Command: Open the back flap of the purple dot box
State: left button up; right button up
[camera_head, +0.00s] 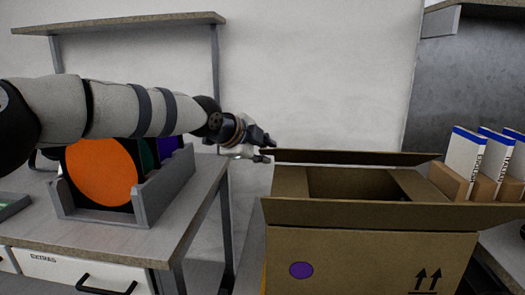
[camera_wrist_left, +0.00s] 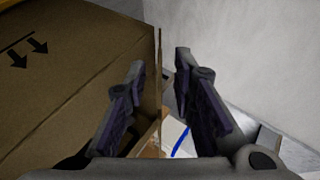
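The brown cardboard box (camera_head: 370,258) with a purple dot (camera_head: 301,270) on its front stands open at the lower right of the head view. Its back flap (camera_head: 355,157) shows as a thin strip along the rear edge, apart from the front flap (camera_head: 400,213). My left gripper (camera_head: 269,151) is at the left end of the back flap. In the left wrist view the fingers (camera_wrist_left: 160,60) are spread, with a thin cardboard edge (camera_wrist_left: 158,85) between them. Contact with either finger is not clear. My right gripper is not in view.
A table at left bears a grey holder (camera_head: 165,190) with an orange disc (camera_head: 101,174) and other coloured discs, partly behind my left arm. White-and-blue packages (camera_head: 465,150) stand at right behind the box. A white wall (camera_head: 320,80) is behind, with a shelf (camera_head: 120,22) above left.

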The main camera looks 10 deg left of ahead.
pick_arm(q)
jog(key=v, duration=1.2)
jog(key=shift+c, duration=0.5)
